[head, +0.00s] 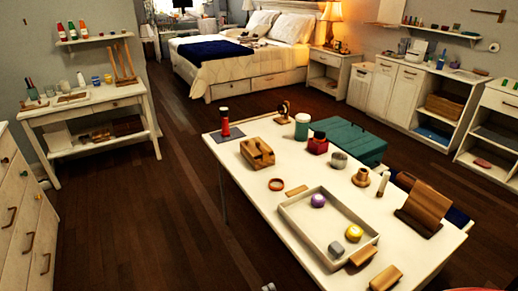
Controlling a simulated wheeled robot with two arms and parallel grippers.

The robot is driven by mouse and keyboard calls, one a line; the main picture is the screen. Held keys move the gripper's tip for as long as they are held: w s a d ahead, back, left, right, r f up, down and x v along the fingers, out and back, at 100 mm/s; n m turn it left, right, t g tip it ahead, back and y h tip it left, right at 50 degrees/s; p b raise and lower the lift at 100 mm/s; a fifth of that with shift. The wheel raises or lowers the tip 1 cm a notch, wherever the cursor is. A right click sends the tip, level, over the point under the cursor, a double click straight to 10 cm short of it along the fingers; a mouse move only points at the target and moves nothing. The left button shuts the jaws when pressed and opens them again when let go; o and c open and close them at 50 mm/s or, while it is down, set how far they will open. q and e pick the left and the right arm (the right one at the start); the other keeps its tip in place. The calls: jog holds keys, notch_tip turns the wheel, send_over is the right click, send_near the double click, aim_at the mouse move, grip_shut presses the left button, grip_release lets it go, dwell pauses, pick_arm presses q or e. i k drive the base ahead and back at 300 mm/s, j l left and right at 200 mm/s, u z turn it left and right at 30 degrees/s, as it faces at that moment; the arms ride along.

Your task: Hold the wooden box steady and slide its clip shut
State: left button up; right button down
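A light wooden box (257,153) sits on the white table, towards its far left part. It has raised pieces and a dark notch on top. It is too small in the picture to tell which part is the clip or how far it is slid.
The white table (243,186) also bears a shallow tray (298,233) with a purple ball (318,200), a yellow ball (354,233) and a grey block (336,249). A red jar (318,144) and a wooden ring (276,184) stand near the box. Wood floor is clear on the left.

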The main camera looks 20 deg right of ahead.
aim_at(257, 144)
jog(key=z, duration=0.4)
jog(key=i+z, duration=0.15)
jog(key=z, duration=0.2)
jog(key=j+z, duration=0.1)
jog(key=z, duration=0.3)
jog(key=j+z, duration=0.1)
jog(key=z, duration=0.3)
jog(key=i+j+z, duration=0.3)
jog(key=j, duration=0.3)
jog(key=i+j+z, duration=0.1)
jog(key=j+z, duration=0.25)
jog(key=j, duration=0.2)
jog(key=i+j+z, duration=0.1)
jog(key=j+z, duration=0.2)
jog(key=j, duration=0.4)
jog(key=j+z, duration=0.3)
jog(key=j, duration=0.35)
